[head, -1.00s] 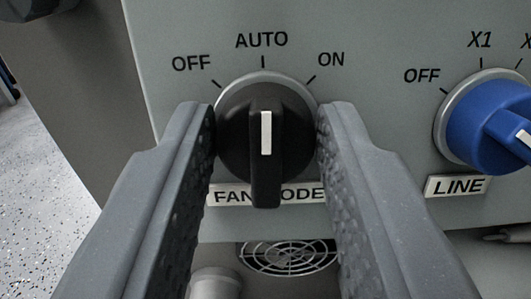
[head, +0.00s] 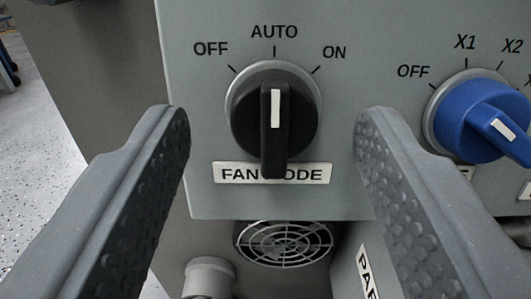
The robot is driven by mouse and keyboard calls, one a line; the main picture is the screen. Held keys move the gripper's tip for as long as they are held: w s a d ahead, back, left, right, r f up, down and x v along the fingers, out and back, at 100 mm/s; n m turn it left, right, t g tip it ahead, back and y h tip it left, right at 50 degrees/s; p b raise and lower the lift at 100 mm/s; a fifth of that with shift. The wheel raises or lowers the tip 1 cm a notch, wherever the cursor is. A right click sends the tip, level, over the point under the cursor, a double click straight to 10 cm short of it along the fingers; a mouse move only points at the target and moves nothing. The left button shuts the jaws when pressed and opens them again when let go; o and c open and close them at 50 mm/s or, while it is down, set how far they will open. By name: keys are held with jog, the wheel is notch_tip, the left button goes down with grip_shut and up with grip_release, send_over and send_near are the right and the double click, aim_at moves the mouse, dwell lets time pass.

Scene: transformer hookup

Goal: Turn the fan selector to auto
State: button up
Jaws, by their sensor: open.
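The fan selector (head: 275,112) is a black knob with a grey ring and a white mark, in the middle of the head view. Its white mark is upright and lines up with AUTO (head: 274,32), between OFF and ON. The FAN MODE label (head: 236,173) sits below it, partly hidden by the knob's handle. My gripper (head: 272,115) is open, with one finger on each side of the knob and a clear gap to it on both sides. Nothing is held.
A blue selector (head: 481,117) with OFF, X1 and X2 marks is to the right, beyond my right finger. A round vent grille (head: 284,243) and a grey cylindrical fitting (head: 209,277) are below the panel (head: 200,100). Open floor shows at the left.

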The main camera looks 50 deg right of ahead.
jog(key=p+v, duration=0.2)
jog(key=v, duration=1)
jog(key=shift+a, duration=0.2)
jog(key=shift+r, duration=0.1)
